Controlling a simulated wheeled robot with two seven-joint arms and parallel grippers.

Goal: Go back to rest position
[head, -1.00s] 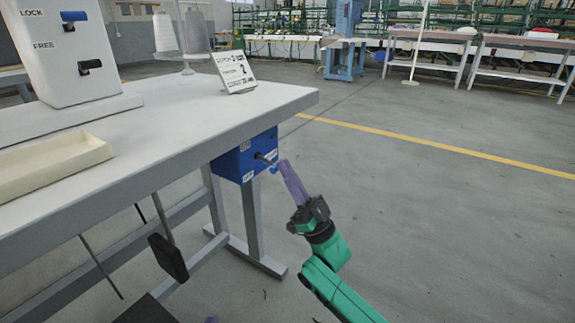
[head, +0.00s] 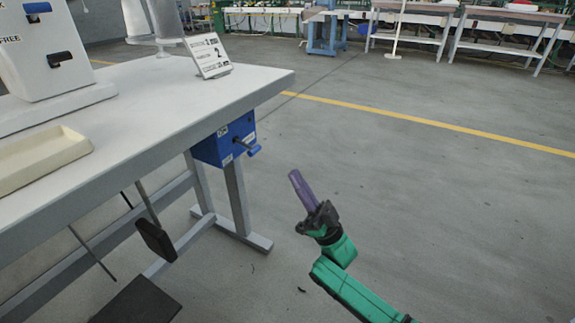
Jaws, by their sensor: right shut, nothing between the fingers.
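My right gripper (head: 298,182) has long purple fingers that are closed together with nothing between them. It is in mid-air over open floor, to the right of the table and apart from it. A blue box (head: 225,140) hangs under the table's right end. My left gripper is not in view.
The white table (head: 150,100) fills the left side. On it are a white machine (head: 38,70) with levers, a cream tray (head: 45,158) and a sign card (head: 208,56). A black pedal (head: 155,240) hangs below. The floor to the right is clear.

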